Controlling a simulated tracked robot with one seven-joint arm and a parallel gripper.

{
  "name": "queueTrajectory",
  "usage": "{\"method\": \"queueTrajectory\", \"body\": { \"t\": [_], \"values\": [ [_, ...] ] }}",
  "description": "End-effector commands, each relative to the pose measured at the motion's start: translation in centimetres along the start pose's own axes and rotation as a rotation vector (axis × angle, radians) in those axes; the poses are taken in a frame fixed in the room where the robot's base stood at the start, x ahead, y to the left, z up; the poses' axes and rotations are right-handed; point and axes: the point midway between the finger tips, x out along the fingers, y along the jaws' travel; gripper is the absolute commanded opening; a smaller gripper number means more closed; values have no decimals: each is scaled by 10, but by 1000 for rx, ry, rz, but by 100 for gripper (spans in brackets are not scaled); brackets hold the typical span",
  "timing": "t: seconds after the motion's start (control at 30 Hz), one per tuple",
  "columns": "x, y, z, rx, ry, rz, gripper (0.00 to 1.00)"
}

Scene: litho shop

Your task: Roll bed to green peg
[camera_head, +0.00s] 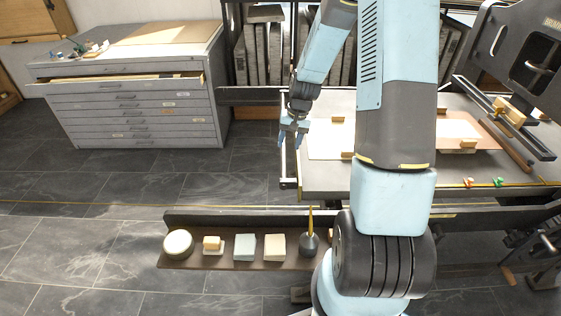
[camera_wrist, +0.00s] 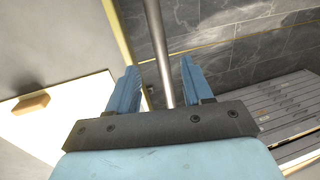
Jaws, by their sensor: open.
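The press bed (camera_head: 325,185) is a flat grey table at the right in the head view, with a white sheet (camera_head: 322,142) and small wooden blocks on it. A green peg (camera_head: 499,182) and a red peg (camera_head: 468,183) stand along its front rail, the green one farther right. My gripper (camera_head: 293,138) is open and empty, pointing down at the bed's left end. In the wrist view, a round metal bar (camera_wrist: 160,45) shows between the spread fingers of my gripper (camera_wrist: 157,68); I cannot tell how deep between them it lies. My arm hides the middle of the bed.
A shelf (camera_head: 190,262) in front of the bed holds a round tin, sponges and a dark pot with a yellow stick. A grey flat-file cabinet (camera_head: 140,115) with one drawer ajar stands at the left. Tiled floor (camera_head: 80,215) is clear between them. Dark press framework (camera_head: 530,60) rises at right.

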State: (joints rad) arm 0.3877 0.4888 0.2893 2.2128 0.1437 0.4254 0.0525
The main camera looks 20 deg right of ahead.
Motion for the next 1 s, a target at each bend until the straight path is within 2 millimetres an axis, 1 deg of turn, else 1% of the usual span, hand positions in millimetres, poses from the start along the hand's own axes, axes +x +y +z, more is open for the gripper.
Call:
{"method": "queueTrajectory", "body": {
  "t": [0.03, 0.2, 0.5, 0.7, 1.0],
  "values": [
    [9, 0, 1, 0, -5, 0, 50],
    [34, 0, 1, -1, -4, 0, 50],
    [74, -1, 1, -1, -2, 0, 50],
    [87, -1, 0, -2, -1, 0, 50],
    [90, -1, 0, -2, 1, 0, 50]
  ]
}}
